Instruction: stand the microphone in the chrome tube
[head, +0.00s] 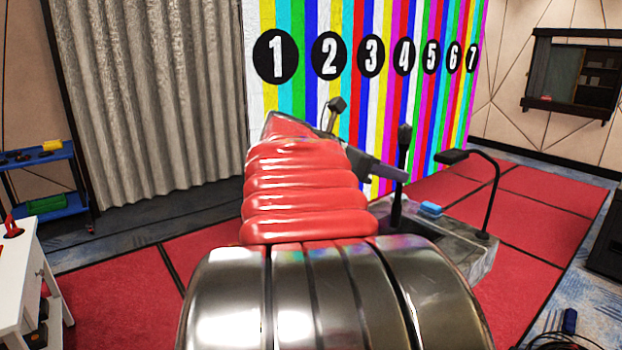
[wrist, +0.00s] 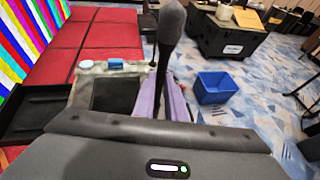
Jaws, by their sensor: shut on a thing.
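The microphone (head: 404,140) has a dark foam head and a slim dark stem, and stands nearly upright. My gripper (head: 392,172) is shut on its stem, with the foam head above the fingers. In the wrist view the microphone (wrist: 171,22) rises between the two pale purple-grey fingers of my gripper (wrist: 163,98). In the head view the lower stem hangs in front of a grey stone-like table (head: 470,252); I cannot tell whether its lower end touches anything. I cannot make out the chrome tube in either view.
A blue block (head: 431,209) lies on the table, and a black gooseneck lamp (head: 495,185) rises at its right. In the wrist view a blue bin (wrist: 214,88) and a black case (wrist: 228,38) stand on the floor beyond. A white stand (head: 22,275) is at left.

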